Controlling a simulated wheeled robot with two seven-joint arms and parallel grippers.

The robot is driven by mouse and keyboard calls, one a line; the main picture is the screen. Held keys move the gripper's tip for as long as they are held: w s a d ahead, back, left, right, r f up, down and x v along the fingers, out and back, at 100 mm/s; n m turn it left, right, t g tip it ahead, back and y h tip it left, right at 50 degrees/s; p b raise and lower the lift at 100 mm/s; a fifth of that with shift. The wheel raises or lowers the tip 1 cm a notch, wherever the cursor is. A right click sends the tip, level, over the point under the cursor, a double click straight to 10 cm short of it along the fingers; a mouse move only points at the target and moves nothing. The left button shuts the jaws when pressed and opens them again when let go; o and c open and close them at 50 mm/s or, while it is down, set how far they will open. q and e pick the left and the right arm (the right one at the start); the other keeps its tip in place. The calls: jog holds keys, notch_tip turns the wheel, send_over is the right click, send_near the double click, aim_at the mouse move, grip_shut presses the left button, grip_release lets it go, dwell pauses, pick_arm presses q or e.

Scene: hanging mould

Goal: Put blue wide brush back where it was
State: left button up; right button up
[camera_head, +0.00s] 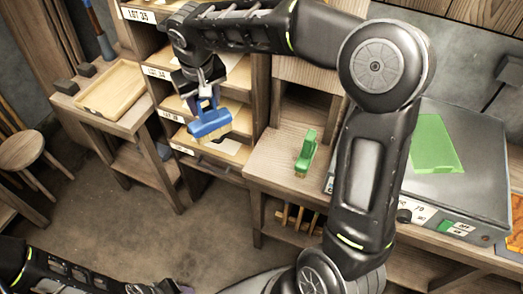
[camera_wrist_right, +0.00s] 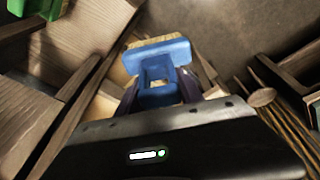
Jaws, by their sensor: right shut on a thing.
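A blue wide brush (camera_head: 210,122) with pale bristles hangs from my right gripper (camera_head: 204,92) in the head view, bristles pointing down. The gripper is shut on its handle end. The brush is in front of the shelf unit with labelled compartments, above the floor side of it. In the right wrist view the blue brush (camera_wrist_right: 160,70) is between the dark fingers (camera_wrist_right: 160,92), with its bristle edge at the top.
A green brush (camera_head: 306,153) stands on the wooden bench (camera_head: 270,158). A grey machine (camera_head: 470,190) with a green sheet is at right. A wooden tray (camera_head: 113,90) lies on a side table at left, near a stool (camera_head: 22,149). The floor (camera_head: 150,235) in front is clear.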

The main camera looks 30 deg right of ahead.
jog(key=shift+s, duration=0.15)
jog(key=shift+d, duration=0.1)
jog(key=shift+s+f, duration=0.15)
jog(key=s+f+n+y+b, duration=0.1)
jog(key=s+f+n+b, duration=0.2)
jog(key=s+f+b, duration=0.2)
jog(key=s+d+f+n+y+b, duration=0.1)
jog(key=s+f+n+b, duration=0.3)
jog(key=s, duration=0.6)
jog(key=shift+s+d+f+y+b, duration=0.25)
jog(key=shift+s+f+y+b, duration=0.1)
jog(key=shift+f+b, duration=0.6)
jog(key=shift+r, duration=0.1)
jog(key=w+d+p, duration=0.4)
jog(key=w+d, duration=0.6)
jog(key=d, duration=0.4)
jog(key=shift+w+d, duration=0.2)
jog(key=shift+d, duration=0.2)
